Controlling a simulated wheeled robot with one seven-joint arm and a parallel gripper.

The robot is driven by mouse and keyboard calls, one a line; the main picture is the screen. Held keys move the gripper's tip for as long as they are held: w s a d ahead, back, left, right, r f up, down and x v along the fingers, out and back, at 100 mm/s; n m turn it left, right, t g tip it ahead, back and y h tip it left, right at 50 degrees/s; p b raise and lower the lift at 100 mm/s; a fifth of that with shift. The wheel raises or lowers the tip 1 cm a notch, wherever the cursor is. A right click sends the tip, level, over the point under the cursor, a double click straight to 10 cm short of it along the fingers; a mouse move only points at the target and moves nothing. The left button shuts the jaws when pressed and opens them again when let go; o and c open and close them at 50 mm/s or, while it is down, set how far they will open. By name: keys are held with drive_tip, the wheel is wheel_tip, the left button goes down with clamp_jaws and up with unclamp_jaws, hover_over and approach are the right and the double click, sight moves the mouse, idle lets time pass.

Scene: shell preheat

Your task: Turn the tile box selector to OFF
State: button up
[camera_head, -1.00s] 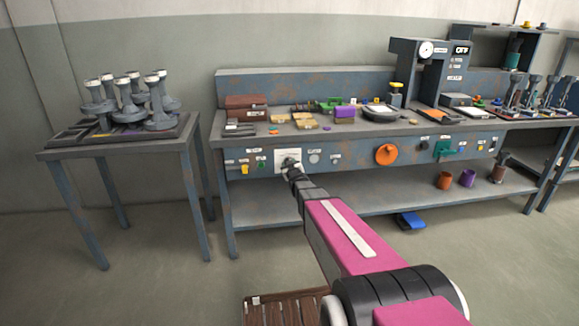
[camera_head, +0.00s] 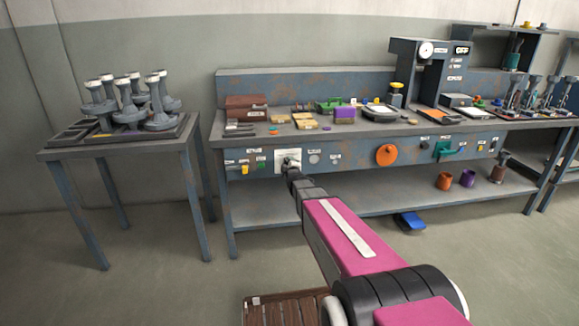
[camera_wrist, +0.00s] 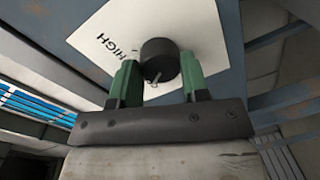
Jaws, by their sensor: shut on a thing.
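The selector knob (camera_wrist: 158,60) is a dark round knob on a white plate (camera_wrist: 205,30) in the wrist view. The plate shows the word HIGH to the left of the knob, tilted in the picture. A small light pointer mark shows at the knob's lower edge. My gripper (camera_wrist: 159,78) has its two green fingers on either side of the knob and is shut on it. In the head view, my gripper (camera_head: 292,170) reaches the white plate (camera_head: 280,155) on the bench's front panel. Any OFF marking on this plate is not visible.
The panel also holds a yellow control (camera_head: 245,169), an orange round knob (camera_head: 386,155) and a green handle (camera_head: 443,150). A side table (camera_head: 60,155) with several grey stands is at the left. The bench top (camera_head: 370,128) above is crowded with parts.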

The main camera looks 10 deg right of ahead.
drive_tip(key=shift+n, duration=0.8)
drive_tip(key=o, duration=0.9)
drive_tip(key=shift+a, duration=0.1)
drive_tip(key=shift+s, duration=0.1)
drive_tip(key=s, duration=1)
drive_tip(key=shift+s+r, duration=0.3)
drive_tip(key=shift+r, duration=0.05)
